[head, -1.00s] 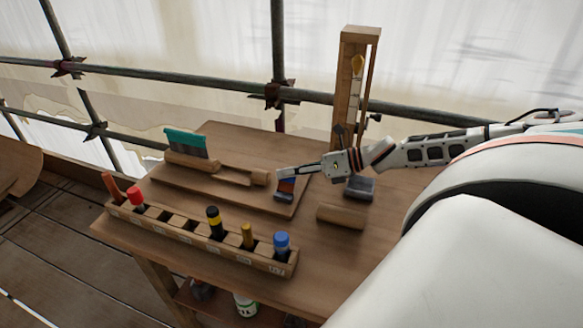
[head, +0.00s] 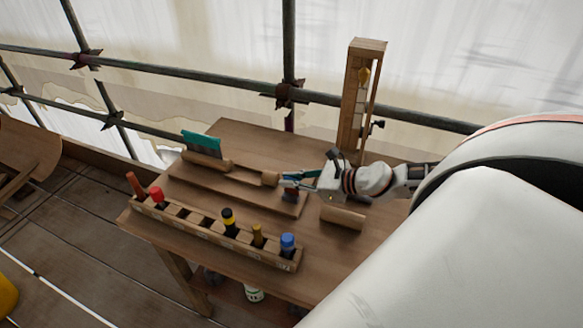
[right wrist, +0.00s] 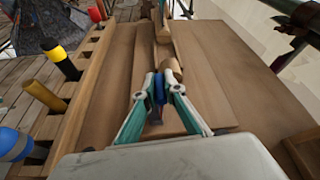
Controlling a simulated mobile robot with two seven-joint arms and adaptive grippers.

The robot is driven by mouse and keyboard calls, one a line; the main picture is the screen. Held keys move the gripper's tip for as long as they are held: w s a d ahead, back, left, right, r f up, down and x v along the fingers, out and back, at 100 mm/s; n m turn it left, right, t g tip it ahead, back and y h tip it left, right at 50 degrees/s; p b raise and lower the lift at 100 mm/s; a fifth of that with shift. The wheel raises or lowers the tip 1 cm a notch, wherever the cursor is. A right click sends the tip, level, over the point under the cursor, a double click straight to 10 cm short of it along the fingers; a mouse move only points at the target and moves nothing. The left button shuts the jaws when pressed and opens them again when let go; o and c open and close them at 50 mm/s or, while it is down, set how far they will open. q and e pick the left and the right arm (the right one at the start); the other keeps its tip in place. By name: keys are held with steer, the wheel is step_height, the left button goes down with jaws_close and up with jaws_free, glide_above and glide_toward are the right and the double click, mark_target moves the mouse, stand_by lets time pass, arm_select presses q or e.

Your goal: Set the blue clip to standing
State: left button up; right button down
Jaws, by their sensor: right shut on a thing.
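The blue clip (right wrist: 159,88) shows in the right wrist view between the fingers of my right gripper (right wrist: 160,84), above a wooden board (right wrist: 122,72). The fingers are shut on it. In the head view my right gripper (head: 284,179) is at the right end of the board, beside the end of a wooden handle-like piece (head: 250,175). The clip is mostly hidden by the fingers there, and I cannot tell whether it stands or lies. A small dark block (head: 291,196) with a reddish part sits just below the fingers. My left gripper is out of view.
A wooden rack (head: 200,225) with red, yellow-black and blue-capped items runs along the table's front edge. A teal-topped piece (head: 202,144) stands at the back left. A wooden cylinder (head: 342,217) and a tall wooden frame (head: 351,100) are at the right.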

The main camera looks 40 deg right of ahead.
steer(key=shift+s+f, duration=0.15)
stand_by(0.4)
steer(key=c, duration=2.1)
jaws_free()
steer(key=shift+s+d+r, duration=0.2)
steer(key=shift+s+r, duration=0.1)
steer(key=shift+s, duration=0.35)
steer(key=shift+v, duration=5.25)
steer(key=shift+r, duration=0.1)
